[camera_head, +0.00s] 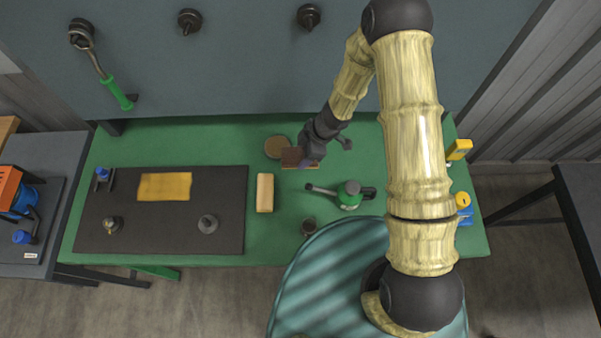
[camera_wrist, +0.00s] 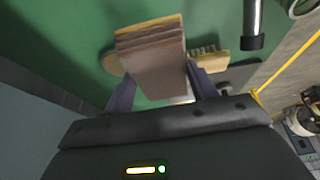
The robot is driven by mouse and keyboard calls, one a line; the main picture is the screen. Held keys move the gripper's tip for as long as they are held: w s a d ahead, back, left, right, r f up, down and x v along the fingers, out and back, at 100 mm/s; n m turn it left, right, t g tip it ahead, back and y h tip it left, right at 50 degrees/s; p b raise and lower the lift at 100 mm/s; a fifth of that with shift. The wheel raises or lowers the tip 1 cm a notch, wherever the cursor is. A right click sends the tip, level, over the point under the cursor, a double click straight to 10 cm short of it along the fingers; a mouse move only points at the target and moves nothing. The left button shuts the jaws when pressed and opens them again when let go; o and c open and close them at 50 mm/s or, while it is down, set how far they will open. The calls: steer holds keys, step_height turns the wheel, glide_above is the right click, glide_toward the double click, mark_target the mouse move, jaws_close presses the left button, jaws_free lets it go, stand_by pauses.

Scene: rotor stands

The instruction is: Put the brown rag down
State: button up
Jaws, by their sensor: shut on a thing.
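The brown rag (camera_head: 292,157) is a small folded, layered piece with a yellowish edge. My gripper (camera_head: 305,158) is shut on it over the back middle of the green table (camera_head: 220,150). In the wrist view the rag (camera_wrist: 155,65) sits between my two fingers and sticks out past them. I cannot tell whether its lower edge touches the table. A round tan disc (camera_head: 277,146) is just left of the rag in the head view, close to it.
A wooden block (camera_head: 265,192) and a green grinder-like tool (camera_head: 348,196) lie in front of the rag. A dark mat (camera_head: 210,185) at the left holds a yellow cloth (camera_head: 165,187) and small metal parts. Bare green table shows between the mat and the disc.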

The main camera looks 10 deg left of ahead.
steer(key=shift+f+b, duration=0.8)
steer(key=shift+f, duration=2.35)
steer(key=shift+f, duration=1.85)
steer(key=shift+f, duration=0.2)
steer(key=o, duration=0.9)
steer(key=shift+w, duration=0.1)
steer(key=shift+o, duration=0.2)
steer(key=shift+r, duration=0.1)
